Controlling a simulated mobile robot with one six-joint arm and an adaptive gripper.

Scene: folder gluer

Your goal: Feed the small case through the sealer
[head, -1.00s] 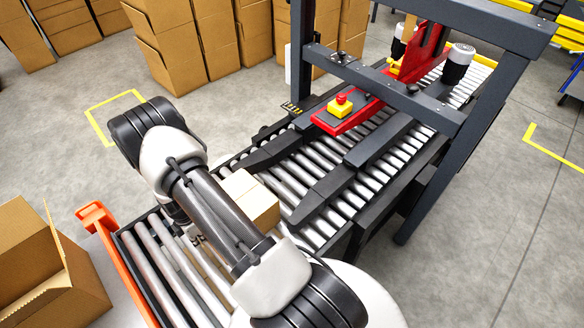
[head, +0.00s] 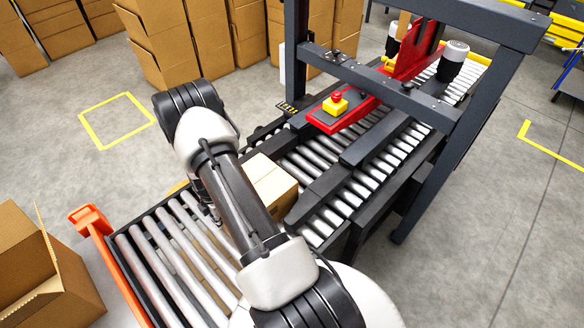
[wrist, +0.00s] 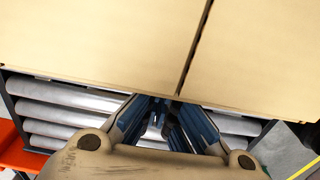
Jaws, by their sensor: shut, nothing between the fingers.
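The small case (head: 272,184) is a light brown carton on the rollers of the sealer's infeed. My arm hides part of its left side in the head view. In the wrist view the case (wrist: 90,45) fills the upper half, with a dark seam across it. My gripper (wrist: 158,103) is shut and empty, its fingertips at the near edge of the case; I cannot tell whether they touch it. The sealer (head: 385,100) stands ahead, with dark side guides, a grey frame and a red head.
A yellow and red stop button (head: 335,103) sits on the sealer. An orange end stop (head: 90,217) edges the near roller table (head: 150,255). An open carton (head: 40,270) stands at the lower left. Stacked cartons (head: 175,45) stand at the back. Floor around the yellow marking is clear.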

